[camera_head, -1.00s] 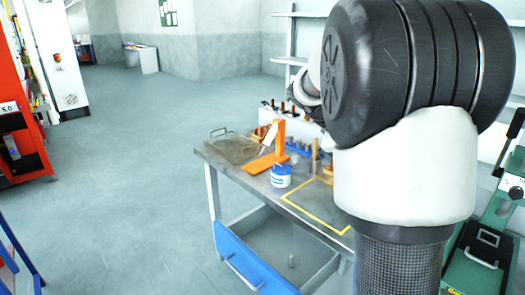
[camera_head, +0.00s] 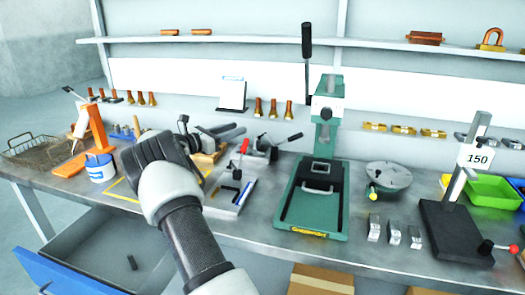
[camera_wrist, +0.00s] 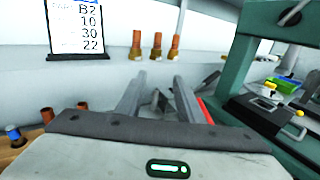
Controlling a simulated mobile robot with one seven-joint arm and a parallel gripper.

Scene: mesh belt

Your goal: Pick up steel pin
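A small dark grey cylinder (camera_head: 132,262), which looks like the steel pin, lies in the open drawer (camera_head: 95,245) under the bench at the lower left of the head view. It is small, so its exact shape is hard to tell. My gripper (camera_head: 232,130) is above the bench, well up and to the right of the drawer. In the wrist view my gripper's two grey fingers (camera_wrist: 157,92) stand apart with nothing held between them. The cylinder does not show in the wrist view.
On the bench (camera_head: 370,255) stand a green press (camera_head: 318,200), a white and blue tin (camera_head: 100,168), an orange stand (camera_head: 98,130), a wire basket (camera_head: 38,150) and a black-based post (camera_head: 455,225). The drawer's blue front (camera_head: 60,285) juts out below the bench edge.

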